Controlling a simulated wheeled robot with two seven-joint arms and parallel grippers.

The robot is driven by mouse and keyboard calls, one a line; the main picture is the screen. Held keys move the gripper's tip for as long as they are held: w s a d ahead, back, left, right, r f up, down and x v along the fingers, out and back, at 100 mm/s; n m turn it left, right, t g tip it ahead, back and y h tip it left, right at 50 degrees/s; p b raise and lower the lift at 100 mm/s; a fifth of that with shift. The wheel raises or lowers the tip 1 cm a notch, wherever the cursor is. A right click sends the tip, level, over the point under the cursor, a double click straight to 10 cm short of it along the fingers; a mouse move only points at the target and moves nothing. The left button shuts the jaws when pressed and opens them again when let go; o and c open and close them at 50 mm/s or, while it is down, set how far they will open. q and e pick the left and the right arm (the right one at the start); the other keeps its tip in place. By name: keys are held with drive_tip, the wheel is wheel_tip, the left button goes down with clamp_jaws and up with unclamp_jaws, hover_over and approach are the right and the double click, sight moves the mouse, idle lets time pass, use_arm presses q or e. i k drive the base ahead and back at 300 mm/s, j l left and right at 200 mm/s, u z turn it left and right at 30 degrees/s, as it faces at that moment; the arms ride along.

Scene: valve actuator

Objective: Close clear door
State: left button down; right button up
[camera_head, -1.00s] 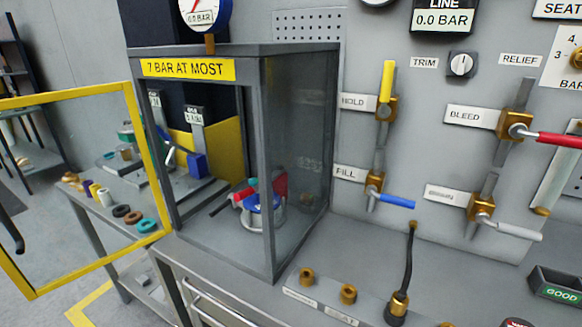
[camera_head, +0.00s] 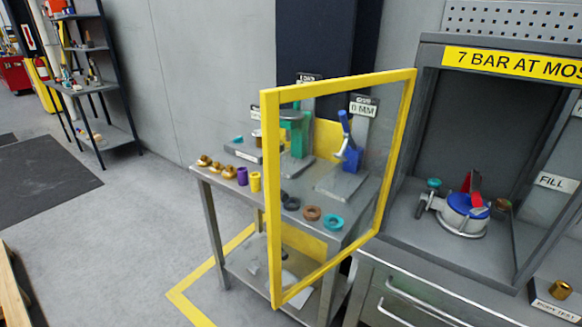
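The clear door (camera_head: 272,190) has a yellow frame around a see-through pane. It stands open, swung out to the left of the grey cabinet, with its hinge side at the cabinet's left front edge. The cabinet (camera_head: 428,70) carries a yellow "7 BAR AT MOST" label (camera_head: 510,63). Its front is open. Inside sits a valve actuator (camera_head: 462,212) with a blue top, a red part and a silver body. Neither of my grippers shows in this view.
A side table (camera_head: 205,178) behind the door holds several coloured rings and small fittings. A drawer unit (camera_head: 400,290) is under the cabinet. A shelf rack (camera_head: 85,90) stands far left. The floor (camera_head: 110,230) left of the door is clear.

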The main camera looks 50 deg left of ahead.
sight(270, 99)
drive_tip(key=j+z, duration=0.25)
drive_tip(key=j, duration=0.7)
drive_tip(key=k+j+z, duration=0.1)
drive_tip(key=j+z, duration=0.15)
drive_tip(key=j, duration=0.95)
drive_tip(key=i+z, duration=0.05)
